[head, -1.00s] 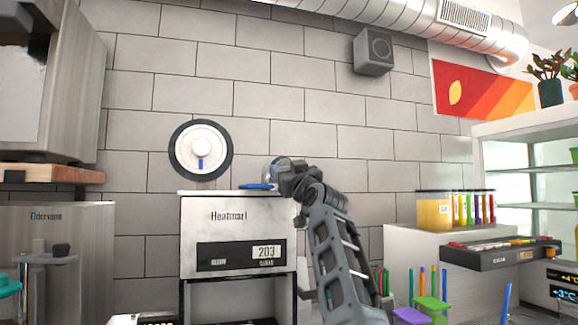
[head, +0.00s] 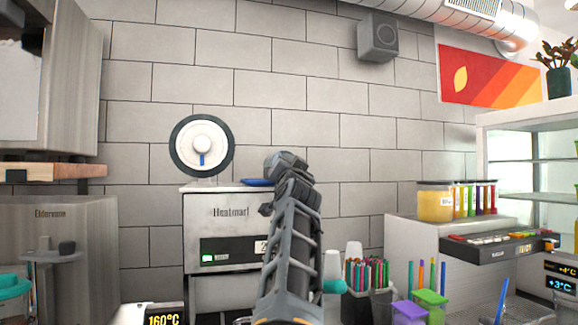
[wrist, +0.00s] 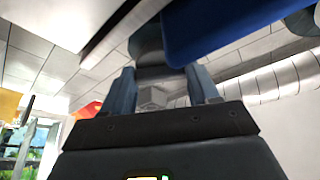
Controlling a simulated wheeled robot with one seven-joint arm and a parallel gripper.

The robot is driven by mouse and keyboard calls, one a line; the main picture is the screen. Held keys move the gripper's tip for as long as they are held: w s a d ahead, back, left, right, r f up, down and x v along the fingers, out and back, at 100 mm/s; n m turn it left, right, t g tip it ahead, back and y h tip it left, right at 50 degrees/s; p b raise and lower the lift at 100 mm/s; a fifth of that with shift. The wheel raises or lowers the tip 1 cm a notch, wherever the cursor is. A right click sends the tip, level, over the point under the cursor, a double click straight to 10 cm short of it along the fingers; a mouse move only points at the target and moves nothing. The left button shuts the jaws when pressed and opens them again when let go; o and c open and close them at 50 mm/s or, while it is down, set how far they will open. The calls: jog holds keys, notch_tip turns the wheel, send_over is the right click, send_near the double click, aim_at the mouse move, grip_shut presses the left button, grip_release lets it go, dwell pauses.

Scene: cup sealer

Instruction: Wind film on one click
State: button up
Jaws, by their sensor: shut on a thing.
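The cup sealer (head: 222,205) is a white-topped box with a dark front panel, a lit green light and a partly hidden display. A round disc (head: 186,150), white with a dark rim and a blue mark at its lower middle, stands above its top. A flat blue part (head: 257,182) lies at the sealer's top right; a large blue part shows close up in the wrist view (wrist: 225,28). My gripper (head: 284,162) is at the sealer's top right corner. In the wrist view its fingers (wrist: 165,90) are on either side of a grey-blue knob (wrist: 149,42). The head view hides the knob.
A counter with a yellow jar (head: 435,202) and coloured tubes is further right. A steel machine (head: 62,235) stands at the left.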

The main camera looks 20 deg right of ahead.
jog(key=shift+f, duration=0.1)
dwell(0.4)
jog(key=o, duration=1.1)
jog(key=shift+c, duration=0.2)
jog(key=shift+s, duration=0.1)
jog(key=b+v, duration=0.2)
jog(key=v, duration=0.5)
jog(key=shift+s+b, duration=0.25)
jog(key=shift+b, duration=0.05)
jog(key=shift+a, duration=0.1)
